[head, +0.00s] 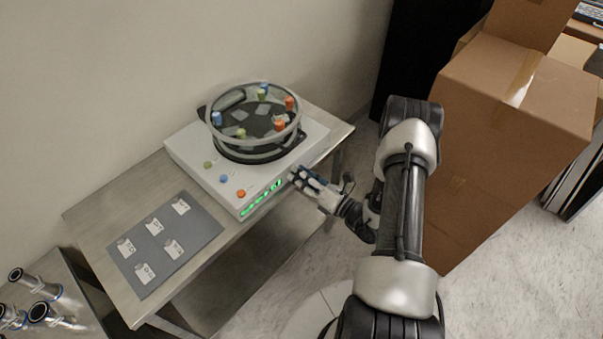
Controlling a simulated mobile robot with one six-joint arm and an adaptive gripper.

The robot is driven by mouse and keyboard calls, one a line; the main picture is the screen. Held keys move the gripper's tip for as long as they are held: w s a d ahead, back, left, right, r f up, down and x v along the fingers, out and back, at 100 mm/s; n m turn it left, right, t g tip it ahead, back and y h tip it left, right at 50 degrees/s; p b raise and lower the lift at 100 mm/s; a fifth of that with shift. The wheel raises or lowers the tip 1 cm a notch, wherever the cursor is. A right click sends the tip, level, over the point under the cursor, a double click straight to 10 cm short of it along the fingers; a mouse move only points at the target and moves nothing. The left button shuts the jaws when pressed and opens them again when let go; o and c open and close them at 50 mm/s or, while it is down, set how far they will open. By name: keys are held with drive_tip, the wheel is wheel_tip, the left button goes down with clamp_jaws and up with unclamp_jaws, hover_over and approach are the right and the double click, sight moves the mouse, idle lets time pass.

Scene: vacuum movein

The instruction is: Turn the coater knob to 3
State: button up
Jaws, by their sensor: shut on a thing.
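The coater (193,155) is a white box on a metal table, with a round clear-walled chamber (213,137) on top. Its front face carries a row of green lit marks (261,198), too small to read. My gripper (297,177) reaches from the right to this front face, just right of the green marks. It is shut on the coater knob, which its fingers hide. The knob's setting cannot be read.
Blue, green and orange buttons (224,179) line the coater's top edge. A grey mat (195,232) with several small labelled samples lies at the table's left. Large cardboard boxes (505,130) stand close right of my arm. Metal cylinders (38,285) are at lower left.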

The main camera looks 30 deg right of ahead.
drive_tip(key=shift+m+p, duration=0.8)
drive_tip(key=shift+m, duration=3)
drive_tip(key=o, duration=1.1)
drive_tip(key=shift+c, duration=0.2)
drive_tip(key=shift+r, duration=0.1)
drive_tip(key=v, duration=1.2)
